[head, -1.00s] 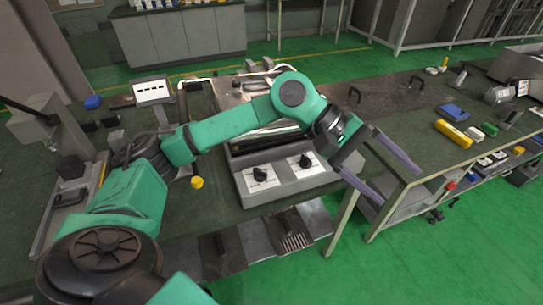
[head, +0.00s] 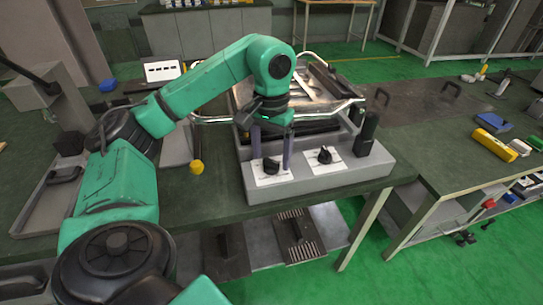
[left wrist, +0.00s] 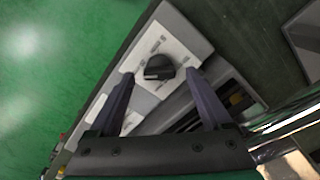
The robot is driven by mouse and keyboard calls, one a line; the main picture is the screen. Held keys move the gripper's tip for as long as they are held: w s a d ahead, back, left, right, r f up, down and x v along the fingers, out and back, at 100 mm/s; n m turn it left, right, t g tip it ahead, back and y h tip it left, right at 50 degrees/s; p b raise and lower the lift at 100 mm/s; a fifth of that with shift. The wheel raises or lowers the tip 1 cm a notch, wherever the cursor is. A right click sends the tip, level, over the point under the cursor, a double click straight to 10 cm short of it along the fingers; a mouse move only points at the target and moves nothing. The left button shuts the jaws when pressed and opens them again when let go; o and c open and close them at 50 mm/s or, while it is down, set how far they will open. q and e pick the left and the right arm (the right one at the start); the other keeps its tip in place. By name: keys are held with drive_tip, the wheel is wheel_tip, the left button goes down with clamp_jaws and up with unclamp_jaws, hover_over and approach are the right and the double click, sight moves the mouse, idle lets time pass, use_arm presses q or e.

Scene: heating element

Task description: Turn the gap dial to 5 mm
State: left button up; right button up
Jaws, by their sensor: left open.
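The grey control panel (head: 300,184) has two black dials on white plates, a left dial (head: 271,166) and a right dial (head: 325,155). The plate lettering is too small to read, so I cannot tell which is the gap dial. My left gripper (head: 277,163) is open and points down over the left dial, with its fingers on either side of it in the picture. In the left wrist view, a black dial (left wrist: 159,67) on its white plate shows just beyond the gap between the open fingertips (left wrist: 162,73); contact is not visible. My right gripper is out of view.
Behind the panel stands the metal machine with a bent pipe handle (head: 335,106). A black upright part (head: 367,132) rises at the panel's right end. The table in front of the panel is narrow.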

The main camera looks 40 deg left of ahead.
use_arm(q)
drive_tip(key=shift+s+f, duration=0.1)
drive_tip(key=shift+f, duration=0.35)
clamp_jaws()
drive_tip(key=shift+n, duration=0.3)
